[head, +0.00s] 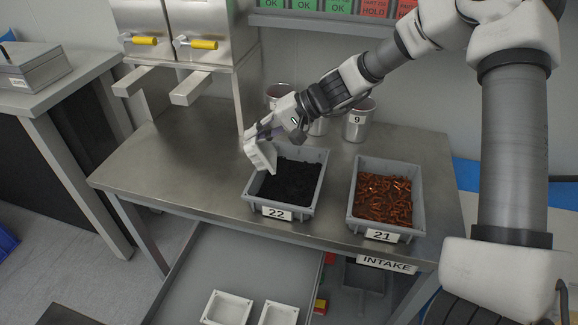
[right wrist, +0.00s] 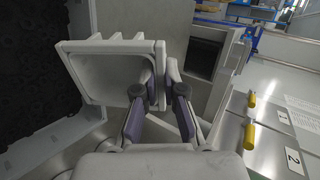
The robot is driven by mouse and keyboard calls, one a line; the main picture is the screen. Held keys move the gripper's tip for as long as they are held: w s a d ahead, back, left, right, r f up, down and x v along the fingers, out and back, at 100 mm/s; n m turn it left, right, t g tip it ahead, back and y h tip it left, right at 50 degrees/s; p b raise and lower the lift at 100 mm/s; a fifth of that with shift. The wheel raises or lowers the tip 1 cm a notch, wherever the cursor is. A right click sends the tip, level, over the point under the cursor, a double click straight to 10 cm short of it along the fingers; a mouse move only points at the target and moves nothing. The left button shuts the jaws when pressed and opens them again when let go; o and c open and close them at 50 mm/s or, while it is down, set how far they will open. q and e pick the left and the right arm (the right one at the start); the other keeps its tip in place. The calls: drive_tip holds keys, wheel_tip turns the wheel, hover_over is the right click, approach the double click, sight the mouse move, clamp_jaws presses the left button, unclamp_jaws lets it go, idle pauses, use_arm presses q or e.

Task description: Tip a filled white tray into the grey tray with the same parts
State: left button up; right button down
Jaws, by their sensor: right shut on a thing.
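My right gripper (head: 258,136) is shut on the rim of a small white tray (head: 262,157). It holds the white tray steeply tilted over the left edge of the grey tray labelled 22 (head: 249,194), which holds black parts (head: 291,182). In the right wrist view, the fingers (right wrist: 160,86) pinch the side of the white tray (right wrist: 112,76), and dark parts (right wrist: 25,75) show at the left. No parts show in the held tray. The grey tray labelled 21 (head: 419,212) holds copper-coloured parts (head: 383,197). My left gripper is out of view.
Two empty-looking white trays (head: 228,308) (head: 280,313) lie low in front. Metal cans (head: 358,124) stand behind the grey trays. Dispensers with yellow handles (head: 203,44) stand at the back left. The steel table's left part (head: 170,170) is clear.

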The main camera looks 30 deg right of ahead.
drive_tip(key=w+a+f+g+h+p, duration=0.2)
drive_tip(key=a+h+p, duration=0.1)
drive_tip(key=p, duration=0.2)
drive_tip(key=w+a+f+g+h+p, duration=0.2)
drive_tip(key=a+h+p, duration=0.1)
drive_tip(key=p, duration=0.3)
drive_tip(key=w+a+f+g+h+p, duration=0.3)
drive_tip(key=a+h+p, duration=0.1)
drive_tip(key=p, duration=0.2)
drive_tip(key=shift+a, duration=0.1)
drive_tip(key=shift+a+h+b, duration=0.1)
drive_tip(key=shift+h+b, duration=0.2)
drive_tip(key=shift+b, duration=0.05)
drive_tip(key=shift+r, duration=0.1)
idle(0.7)
